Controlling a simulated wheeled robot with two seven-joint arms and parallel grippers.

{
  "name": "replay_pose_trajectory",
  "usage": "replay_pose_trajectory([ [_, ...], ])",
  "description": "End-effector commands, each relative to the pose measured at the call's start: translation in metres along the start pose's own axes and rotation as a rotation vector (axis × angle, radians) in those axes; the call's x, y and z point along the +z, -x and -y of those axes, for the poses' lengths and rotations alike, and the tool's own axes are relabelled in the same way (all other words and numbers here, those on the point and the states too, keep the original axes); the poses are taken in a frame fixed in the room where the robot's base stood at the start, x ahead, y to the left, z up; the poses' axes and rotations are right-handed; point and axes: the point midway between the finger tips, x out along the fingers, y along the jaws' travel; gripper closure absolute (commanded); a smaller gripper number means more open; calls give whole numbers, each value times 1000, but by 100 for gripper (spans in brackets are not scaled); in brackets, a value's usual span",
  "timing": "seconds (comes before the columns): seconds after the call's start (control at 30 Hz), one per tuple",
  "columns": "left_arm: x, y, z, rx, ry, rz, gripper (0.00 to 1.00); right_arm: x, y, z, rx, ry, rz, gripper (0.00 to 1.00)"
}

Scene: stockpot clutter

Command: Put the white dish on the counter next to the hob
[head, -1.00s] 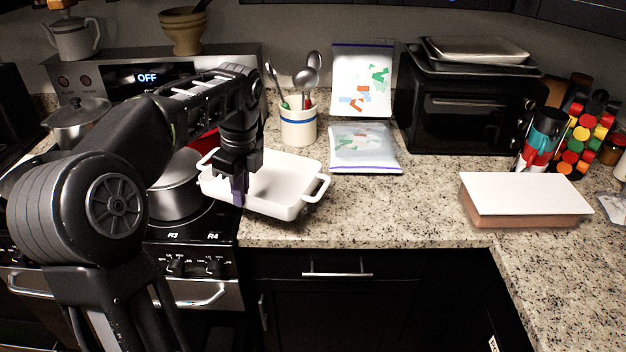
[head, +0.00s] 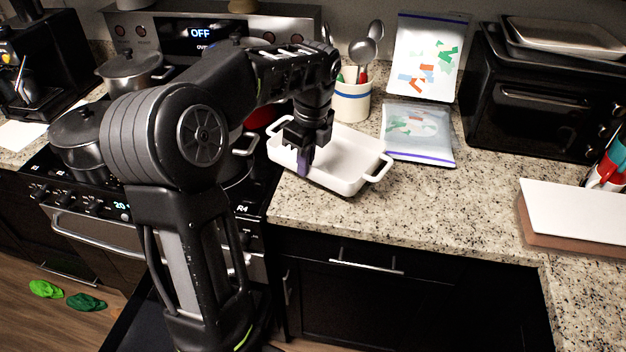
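The white dish (head: 352,152) is a rectangular pan with a handle at each end. It is on the counter (head: 420,205) just right of the hob (head: 258,190), its left end close to the hob's edge. I cannot tell whether its whole base rests flat. My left gripper (head: 306,165) points down at the dish's near wall, toward its left end. One purple fingertip shows in front of that wall; the other finger is hidden, so its grip is unclear. The arm hides part of the hob. My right gripper is out of view.
A utensil crock (head: 351,103) and plastic bags (head: 418,135) stand behind and right of the dish. Pots (head: 78,140) sit on the hob's left. A toaster oven (head: 530,100) and a white-topped block (head: 575,212) are at right. Counter right of the dish is clear.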

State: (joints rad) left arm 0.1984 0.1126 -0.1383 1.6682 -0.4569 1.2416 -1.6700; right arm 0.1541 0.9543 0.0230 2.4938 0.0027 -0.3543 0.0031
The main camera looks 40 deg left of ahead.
Motion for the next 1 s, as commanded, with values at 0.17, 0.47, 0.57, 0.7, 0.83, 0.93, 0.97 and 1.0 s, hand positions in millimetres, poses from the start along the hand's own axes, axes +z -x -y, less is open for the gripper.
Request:
replay_pose_trajectory([
  [0.17, -2, -20, 0, 0, 0, 0, 100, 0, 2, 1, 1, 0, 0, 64],
  [0.47, -3, -22, 0, -1, 0, 0, 100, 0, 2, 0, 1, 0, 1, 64],
  [0.57, -4, -31, 0, 1, 0, 0, 100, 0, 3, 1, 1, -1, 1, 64],
  [0.7, -6, -50, 0, 2, -1, 0, 100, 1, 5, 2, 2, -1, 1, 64],
  [0.83, -7, -58, 0, -2, 0, 0, 100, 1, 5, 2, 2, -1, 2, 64],
  [0.93, -7, -58, 0, -2, 0, 0, 100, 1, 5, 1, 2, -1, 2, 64],
  [0.97, -7, -58, 0, -2, 0, 0, 100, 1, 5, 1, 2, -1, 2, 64],
  [1.0, -7, -58, 0, -2, 0, 0, 100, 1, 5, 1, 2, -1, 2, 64],
])
